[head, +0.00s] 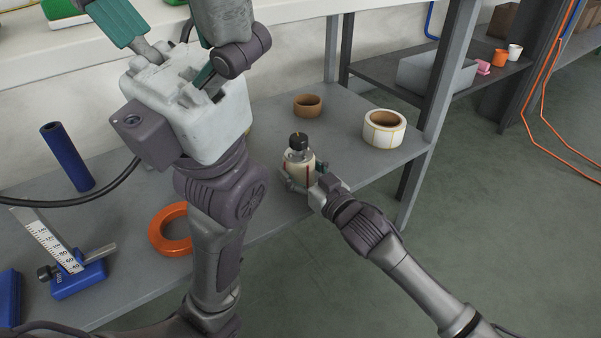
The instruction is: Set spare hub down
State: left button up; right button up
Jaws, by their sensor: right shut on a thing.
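The spare hub appears to be the cream cylinder (299,158) with a black knob on top, upright over the right part of the grey shelf. My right gripper (301,178) is shut on its lower part, with the arm coming from the lower right. The fingers hide the hub's base, so I cannot tell whether it touches the shelf. My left gripper (168,22) is large and close to the camera at the upper left. Its fingers are spread with nothing visible between them, and it is well away from the hub.
On the grey shelf (345,104) are a brown ring (307,112), a white label roll (374,132), an orange ring (157,235), a blue roll (67,158) and a blue gauge (80,282). A grey upright (437,95) stands at the shelf's right end.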

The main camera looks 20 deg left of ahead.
jog(key=o, duration=1.5)
jog(key=shift+f, duration=0.1)
jog(key=shift+c, duration=0.2)
